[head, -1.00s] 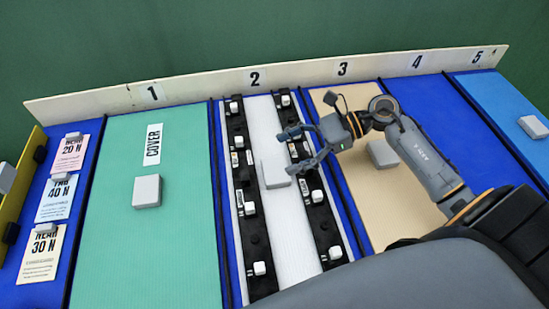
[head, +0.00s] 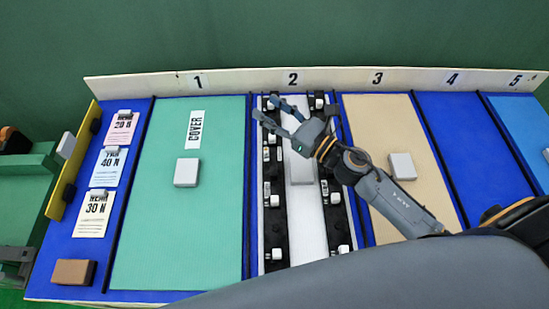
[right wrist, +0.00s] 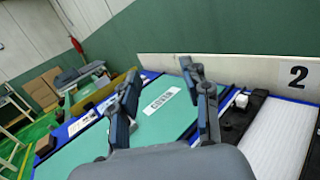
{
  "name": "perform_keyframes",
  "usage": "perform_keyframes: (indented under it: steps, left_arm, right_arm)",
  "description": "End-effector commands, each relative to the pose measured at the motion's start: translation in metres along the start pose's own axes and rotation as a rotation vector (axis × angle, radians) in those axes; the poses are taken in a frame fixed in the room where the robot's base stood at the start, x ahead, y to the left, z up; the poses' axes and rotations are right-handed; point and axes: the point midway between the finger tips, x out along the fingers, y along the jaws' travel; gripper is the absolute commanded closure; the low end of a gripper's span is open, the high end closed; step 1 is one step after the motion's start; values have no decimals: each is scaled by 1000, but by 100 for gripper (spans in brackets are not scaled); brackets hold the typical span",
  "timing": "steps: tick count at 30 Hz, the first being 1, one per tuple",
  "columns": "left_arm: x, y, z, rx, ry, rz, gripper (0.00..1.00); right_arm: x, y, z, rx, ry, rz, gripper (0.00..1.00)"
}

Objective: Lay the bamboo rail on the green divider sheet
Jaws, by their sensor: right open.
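The green divider sheet (head: 170,235) lies flat in bay 1, with a white COVER label and a pale grey block (head: 187,172) on it. It also shows in the right wrist view (right wrist: 160,130). I cannot make out a loose bamboo rail for certain; a pale wooden numbered strip (head: 235,80) stands along the back edge. My right gripper (head: 272,112) is open and empty, above the far part of bay 2, right of the green sheet. Its two spread fingers show in the right wrist view (right wrist: 162,88). My left gripper is not in view.
Bay 2 holds two black strips with white clips (head: 275,228) on a white sheet (head: 306,235). A tan sheet (head: 385,125) with a grey block lies right. Paper cards (head: 94,213), a brown block (head: 73,272) and a yellow edge (head: 72,160) are left. The green sheet's front is clear.

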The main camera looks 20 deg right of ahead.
Motion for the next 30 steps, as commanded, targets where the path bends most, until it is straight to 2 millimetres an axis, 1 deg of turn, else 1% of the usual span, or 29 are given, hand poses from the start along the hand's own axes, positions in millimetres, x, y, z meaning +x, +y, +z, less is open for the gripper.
perform_keyframes:
  steps: [1,2,5,8,11,15,19,21,23,26,30]
  left_arm:
    - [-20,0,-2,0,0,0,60]
    - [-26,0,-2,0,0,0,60]
    - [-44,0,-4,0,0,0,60]
    - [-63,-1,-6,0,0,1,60]
    - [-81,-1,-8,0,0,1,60]
    - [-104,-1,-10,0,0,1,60]
    - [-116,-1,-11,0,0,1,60]
    - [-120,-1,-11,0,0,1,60]
    - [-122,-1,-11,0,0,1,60]
    - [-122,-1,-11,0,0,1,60]
    - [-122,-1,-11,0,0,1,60]
  right_arm:
    - [5,4,13,34,1,-80,53]
    - [6,5,14,51,6,-131,53]
    - [4,9,11,108,55,-298,53]
    - [-5,20,3,159,145,-453,53]
    - [-21,37,-8,202,273,-591,53]
    - [-53,72,-24,239,488,-735,53]
    - [-82,102,-33,246,661,-808,53]
    - [-93,112,-36,245,725,-830,53]
    - [-99,119,-37,244,762,-841,53]
    - [-103,120,-43,240,791,-851,53]
    - [-95,106,-60,237,794,-854,53]
